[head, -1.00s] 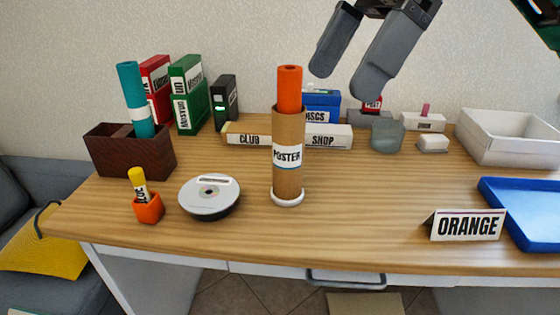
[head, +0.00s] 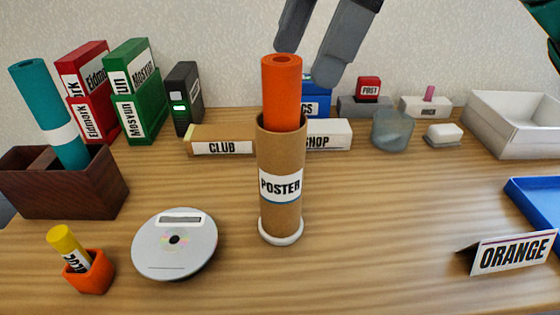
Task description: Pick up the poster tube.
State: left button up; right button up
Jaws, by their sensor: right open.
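The poster tube (head: 280,208) stands upright near the middle of the desk. It is a brown cardboard cylinder with a white POSTER label and a white base, and an orange roll (head: 282,95) sticks out of its top. My right gripper (head: 304,66) comes in from the top edge with its two grey fingers apart and nothing between them. The fingertips are near the top of the orange roll in the picture, and the right finger is beside it. I cannot tell the gap in depth. My left gripper is not in view.
CLUB (head: 222,140) and SHOP boxes lie behind. An ORANGE sign (head: 515,254), blue tray (head: 545,200) and white bin (head: 510,130) are at right.

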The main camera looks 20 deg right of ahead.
aim_at(289, 104)
jog(key=shift+x, duration=0.85)
jog(key=x, duration=0.2)
jog(key=b+x, duration=0.1)
jog(key=x, duration=0.1)
jog(key=shift+d+f+b, duration=0.15)
jog(key=shift+f+b, duration=0.1)
jog(key=shift+b, duration=0.05)
jog(key=shift+f, duration=0.4)
jog(key=shift+c, duration=0.5)
jog(key=c, duration=1.4)
